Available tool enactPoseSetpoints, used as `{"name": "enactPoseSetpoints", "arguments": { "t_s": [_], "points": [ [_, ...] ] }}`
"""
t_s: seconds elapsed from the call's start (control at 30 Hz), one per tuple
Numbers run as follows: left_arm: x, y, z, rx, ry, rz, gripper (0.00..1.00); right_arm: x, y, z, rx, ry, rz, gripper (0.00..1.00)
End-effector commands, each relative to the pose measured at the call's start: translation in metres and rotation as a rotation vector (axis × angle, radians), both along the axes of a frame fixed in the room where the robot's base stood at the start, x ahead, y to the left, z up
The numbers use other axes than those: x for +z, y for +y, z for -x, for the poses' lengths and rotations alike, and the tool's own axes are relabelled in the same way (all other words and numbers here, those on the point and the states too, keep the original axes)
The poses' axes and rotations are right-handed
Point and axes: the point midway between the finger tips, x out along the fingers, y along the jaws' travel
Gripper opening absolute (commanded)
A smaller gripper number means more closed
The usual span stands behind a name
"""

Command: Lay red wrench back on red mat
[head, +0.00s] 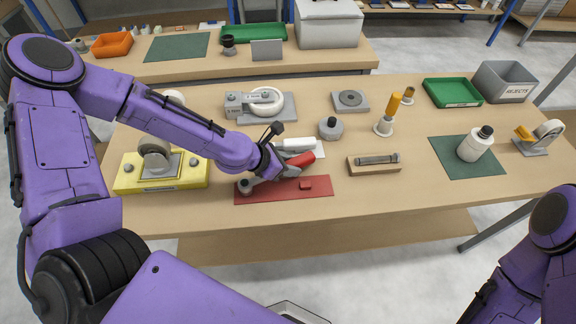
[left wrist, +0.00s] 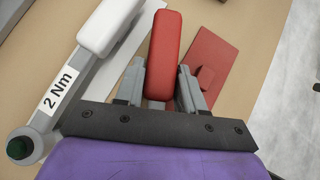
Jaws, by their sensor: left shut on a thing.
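The red wrench has a red handle (head: 302,161) and a grey head (head: 245,186). My left gripper (head: 287,168) is shut on it, and the handle (left wrist: 164,45) shows between the two fingers in the left wrist view. The red mat (head: 322,191) lies at the table's front edge with a small red block (head: 305,184) on it; it also shows in the left wrist view (left wrist: 222,48). The wrench's head is over the mat's left end, and the handle slants past its far edge. I cannot tell whether the wrench touches the mat. My right gripper is out of view.
A white-handled wrench (head: 298,145) marked 2 Nm lies just behind, on a white mat (head: 319,151). A yellow fixture (head: 190,180) stands left. A wooden block with a grey part (head: 375,169) stands right. A grey knobbed weight (head: 330,129) is behind.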

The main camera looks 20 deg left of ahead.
Motion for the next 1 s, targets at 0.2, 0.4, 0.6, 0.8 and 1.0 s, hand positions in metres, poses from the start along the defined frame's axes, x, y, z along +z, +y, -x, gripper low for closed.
{"name": "enactPoseSetpoints", "arguments": {
  "t_s": [0.2, 0.4, 0.6, 0.8, 1.0],
  "points": [
    [-0.005, 0.001, 0.001, 0.004, 0.0, 0.001, 0.51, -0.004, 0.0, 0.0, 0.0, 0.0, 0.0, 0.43],
    [-0.005, 0.003, 0.001, 0.005, 0.0, 0.001, 0.64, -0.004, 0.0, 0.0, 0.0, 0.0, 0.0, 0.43],
    [0.005, 0.002, 0.001, 0.004, -0.001, 0.0, 0.64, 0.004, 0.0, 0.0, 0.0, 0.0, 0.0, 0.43],
    [0.033, 0.017, 0.021, 0.007, -0.005, 0.004, 0.64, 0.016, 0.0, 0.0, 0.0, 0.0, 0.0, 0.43],
    [0.064, 0.036, 0.045, 0.006, -0.005, 0.001, 0.64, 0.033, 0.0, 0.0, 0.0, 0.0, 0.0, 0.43]
  ]
}}
